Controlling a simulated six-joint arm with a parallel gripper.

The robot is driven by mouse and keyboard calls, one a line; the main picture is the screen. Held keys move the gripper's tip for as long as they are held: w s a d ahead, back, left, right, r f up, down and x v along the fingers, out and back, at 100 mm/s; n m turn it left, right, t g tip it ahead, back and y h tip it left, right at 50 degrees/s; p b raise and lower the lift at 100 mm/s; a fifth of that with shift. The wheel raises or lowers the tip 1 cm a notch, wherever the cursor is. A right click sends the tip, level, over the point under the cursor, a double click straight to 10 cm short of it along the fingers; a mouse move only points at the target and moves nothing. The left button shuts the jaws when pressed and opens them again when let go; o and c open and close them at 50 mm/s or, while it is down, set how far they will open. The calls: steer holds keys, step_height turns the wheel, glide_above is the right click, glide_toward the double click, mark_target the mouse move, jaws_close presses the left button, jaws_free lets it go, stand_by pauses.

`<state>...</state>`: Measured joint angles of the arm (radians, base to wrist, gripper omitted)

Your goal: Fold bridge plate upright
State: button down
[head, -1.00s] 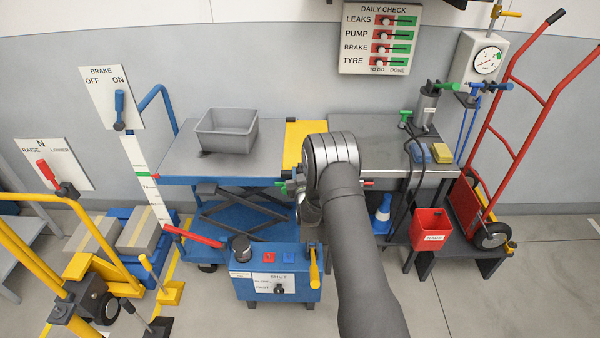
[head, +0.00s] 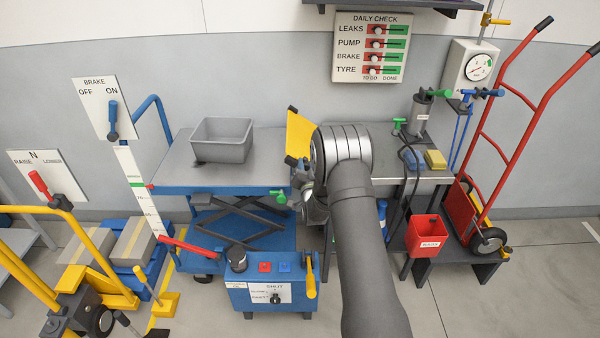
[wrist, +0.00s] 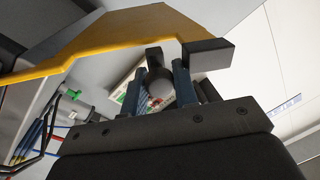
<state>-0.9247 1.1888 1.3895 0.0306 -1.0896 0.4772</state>
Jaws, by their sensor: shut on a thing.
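The yellow bridge plate (head: 300,135) stands tilted steeply up from the right edge of the blue lift table in the head view. Its yellow underside or edge (wrist: 110,45) spans the top of the wrist view. My gripper (wrist: 158,88) is shut on a grey rounded grip at the plate's edge, between two blue-grey finger pads. A dark block (wrist: 207,52) sits beside the grip. In the head view my arm hides most of the gripper and the plate's lower right part.
A grey bin (head: 221,140) stands on the lift table (head: 178,170). The grey dock bench (head: 437,180) on the right carries hoses, a blue and a yellow block. A red hand truck (head: 507,110) leans at the right. A blue control box (head: 240,297) stands in front.

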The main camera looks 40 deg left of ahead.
steer(key=w+d+r+m+t, duration=0.2)
steer(key=w+d+m, duration=0.5)
steer(key=m, duration=0.5)
steer(key=shift+w+d+r+h, duration=0.25)
steer(key=shift+w+r+h, duration=0.15)
steer(key=shift+r, duration=0.2)
steer(key=c, duration=1.3)
jaws_free()
steer(key=shift+o, duration=0.7)
steer(key=shift+f, duration=0.1)
steer(key=shift+s, duration=0.1)
